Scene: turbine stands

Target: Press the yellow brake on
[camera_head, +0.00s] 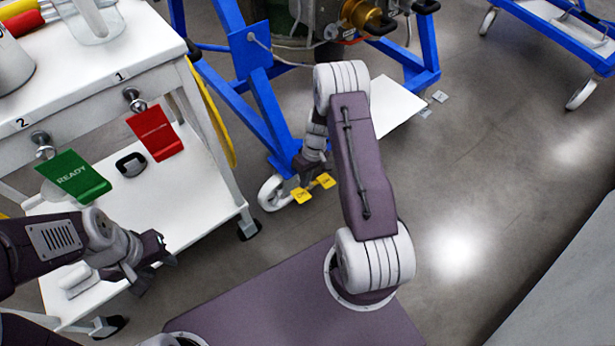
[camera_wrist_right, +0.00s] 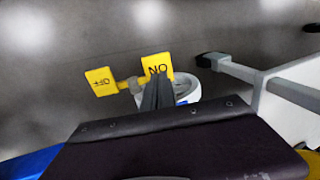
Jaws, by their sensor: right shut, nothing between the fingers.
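The yellow brake has two tabs on a white caster at the foot of the blue stand. The ON tab (camera_head: 301,195) is on the left in the head view, and the OFF tab (camera_head: 326,181) is on the right. In the right wrist view the ON tab (camera_wrist_right: 157,66) is right at the fingertips and the OFF tab (camera_wrist_right: 101,82) is to its left. My right gripper (camera_wrist_right: 157,88) is shut and empty, its tips overlapping the ON tab's lower edge; contact is unclear. My left gripper (camera_head: 155,262) is beside the white cart, its jaw gap unclear.
The white cart (camera_head: 215,205) stands at left with a red tag (camera_head: 155,134) and a green READY tag (camera_head: 74,176). The blue stand (camera_head: 262,105) rises behind my right gripper. Another blue stand (camera_head: 560,35) is at the far right.

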